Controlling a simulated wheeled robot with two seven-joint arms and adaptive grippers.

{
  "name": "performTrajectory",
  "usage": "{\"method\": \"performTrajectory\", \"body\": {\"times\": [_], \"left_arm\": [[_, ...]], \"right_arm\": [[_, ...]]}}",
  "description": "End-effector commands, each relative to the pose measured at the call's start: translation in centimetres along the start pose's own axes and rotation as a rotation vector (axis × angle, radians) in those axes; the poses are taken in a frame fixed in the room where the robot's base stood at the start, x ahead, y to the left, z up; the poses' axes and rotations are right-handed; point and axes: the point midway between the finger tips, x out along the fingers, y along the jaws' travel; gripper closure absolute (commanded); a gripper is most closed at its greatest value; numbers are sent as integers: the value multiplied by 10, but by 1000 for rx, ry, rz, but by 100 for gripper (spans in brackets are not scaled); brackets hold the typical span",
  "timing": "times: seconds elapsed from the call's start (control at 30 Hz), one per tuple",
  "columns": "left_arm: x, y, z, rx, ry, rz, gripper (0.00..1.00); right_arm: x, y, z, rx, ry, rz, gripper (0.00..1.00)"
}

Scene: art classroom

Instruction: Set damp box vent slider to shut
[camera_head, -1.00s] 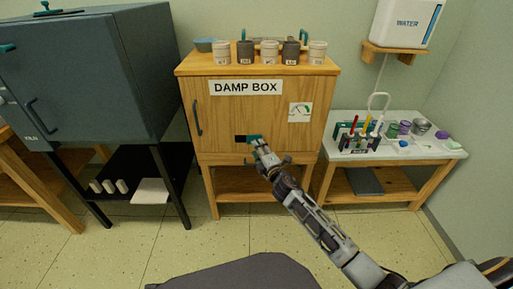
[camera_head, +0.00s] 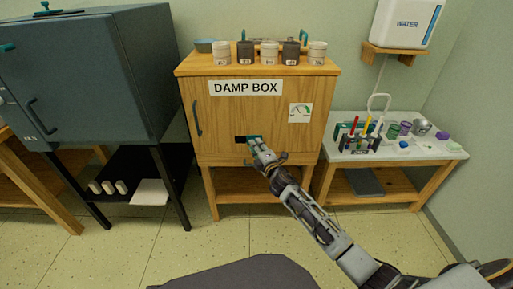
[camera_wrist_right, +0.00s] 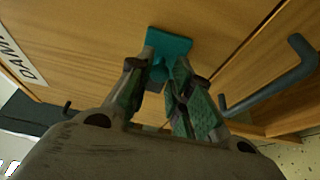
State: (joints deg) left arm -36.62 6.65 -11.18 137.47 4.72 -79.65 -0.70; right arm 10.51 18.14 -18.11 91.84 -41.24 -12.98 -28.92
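The damp box (camera_head: 225,113) is the wooden cabinet in the middle of the head view. Its vent has a dark opening (camera_head: 240,139) low on the front. The teal vent slider (camera_head: 254,137) sits at the right of that opening, which is uncovered. My right gripper (camera_head: 258,146) is at the slider. In the right wrist view the slider's teal plate (camera_wrist_right: 168,44) lies just beyond my fingertips, and its tab is between the fingers of my right gripper (camera_wrist_right: 158,75). The fingers look closed on the tab, though they partly hide it. My left gripper is out of view.
Several cups (camera_head: 268,53) stand on top of the box. A dial label (camera_head: 300,112) and a door handle (camera_head: 196,118) are on its front. A blue-grey kiln (camera_head: 90,75) stands left. A small table (camera_head: 350,155) with tools and jars stands right.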

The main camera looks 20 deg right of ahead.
Motion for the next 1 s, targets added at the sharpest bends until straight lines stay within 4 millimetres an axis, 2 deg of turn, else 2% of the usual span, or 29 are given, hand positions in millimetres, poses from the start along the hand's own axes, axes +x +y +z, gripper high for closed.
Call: {"method": "performTrajectory", "body": {"times": [0.03,0.1,0.13,0.53,1.0], "left_arm": [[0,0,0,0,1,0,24],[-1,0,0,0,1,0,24],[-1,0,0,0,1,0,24],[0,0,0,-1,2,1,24],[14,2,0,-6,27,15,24]], "right_arm": [[0,0,0,0,0,0,90],[0,0,0,0,0,0,99],[0,0,0,0,0,0,100],[2,0,-5,1,0,0,100],[21,-1,-50,2,0,-1,100]]}}
